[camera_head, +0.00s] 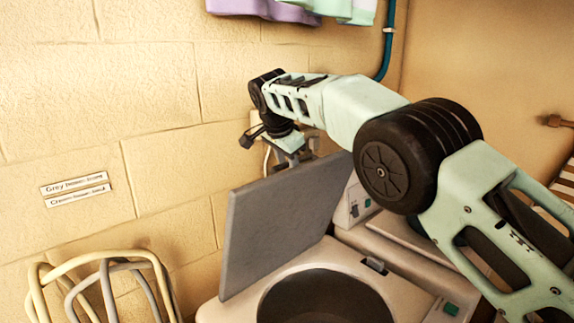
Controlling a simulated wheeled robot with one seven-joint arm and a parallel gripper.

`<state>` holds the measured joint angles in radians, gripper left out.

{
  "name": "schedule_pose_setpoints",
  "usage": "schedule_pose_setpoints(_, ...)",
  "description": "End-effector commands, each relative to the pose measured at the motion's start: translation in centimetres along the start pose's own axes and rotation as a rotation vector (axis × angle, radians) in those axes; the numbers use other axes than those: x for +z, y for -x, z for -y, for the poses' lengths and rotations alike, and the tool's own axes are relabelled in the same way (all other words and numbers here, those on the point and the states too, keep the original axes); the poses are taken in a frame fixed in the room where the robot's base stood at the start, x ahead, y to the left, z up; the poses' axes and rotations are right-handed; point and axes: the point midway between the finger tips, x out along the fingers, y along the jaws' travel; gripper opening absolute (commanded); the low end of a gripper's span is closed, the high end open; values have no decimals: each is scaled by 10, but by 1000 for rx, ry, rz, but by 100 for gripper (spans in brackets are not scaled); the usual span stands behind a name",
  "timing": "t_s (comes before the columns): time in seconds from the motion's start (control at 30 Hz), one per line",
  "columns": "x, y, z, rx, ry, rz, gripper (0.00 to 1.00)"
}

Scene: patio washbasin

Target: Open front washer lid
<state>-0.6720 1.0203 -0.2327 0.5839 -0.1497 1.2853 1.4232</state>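The front washer (239,309) is at the bottom centre, with its round dark tub opening (325,302) uncovered. Its grey lid (280,222) stands raised and nearly upright, leaning slightly, along the back left side of the opening. My gripper (292,158) is just above and behind the lid's top edge, near its middle. The lid hides the fingertips, so I cannot tell whether they touch it or how far apart they are. My arm reaches over from the right.
A second pale appliance (405,243) stands behind at right, beside a control panel (352,208). Looped hoses (100,262) are at lower left. A brick wall (60,110) with small labels (76,189) is close behind. Cloths (290,8) and a blue pipe (388,45) are above.

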Motion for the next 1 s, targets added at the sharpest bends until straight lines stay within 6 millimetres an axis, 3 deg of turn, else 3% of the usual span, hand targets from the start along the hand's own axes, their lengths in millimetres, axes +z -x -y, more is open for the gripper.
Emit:
schedule_pose_setpoints(0.5, 1, 98, 0, -2, 2, 2, 36)
schedule_pose_setpoints(0.7, 1, 114, 0, 0, 2, 2, 36)
schedule_pose_setpoints(1.0, 1, 115, -1, 0, 1, 2, 36)
